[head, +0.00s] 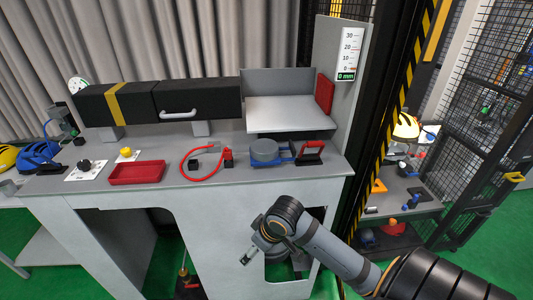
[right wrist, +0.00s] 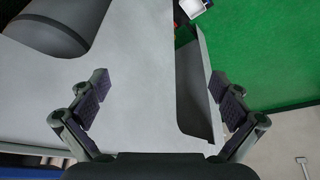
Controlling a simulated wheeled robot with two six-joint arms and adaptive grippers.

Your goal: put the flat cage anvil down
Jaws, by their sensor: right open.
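My right gripper (head: 248,258) hangs in front of the bench's front panel, below the top. In the right wrist view its fingers (right wrist: 164,105) are wide apart with nothing held. A pale grey surface lies beyond them, with a thin upright grey plate (right wrist: 197,92) by the right finger. A dark grey rounded body (right wrist: 62,22) shows at upper left. My left gripper is out of view.
The bench top (head: 228,172) carries a red tray (head: 137,173), a red cable loop (head: 183,168) and a red-handled item (head: 311,151). A black case (head: 197,99) stands behind. A scale post (head: 346,60) and a mesh cage (head: 487,110) stand to the right.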

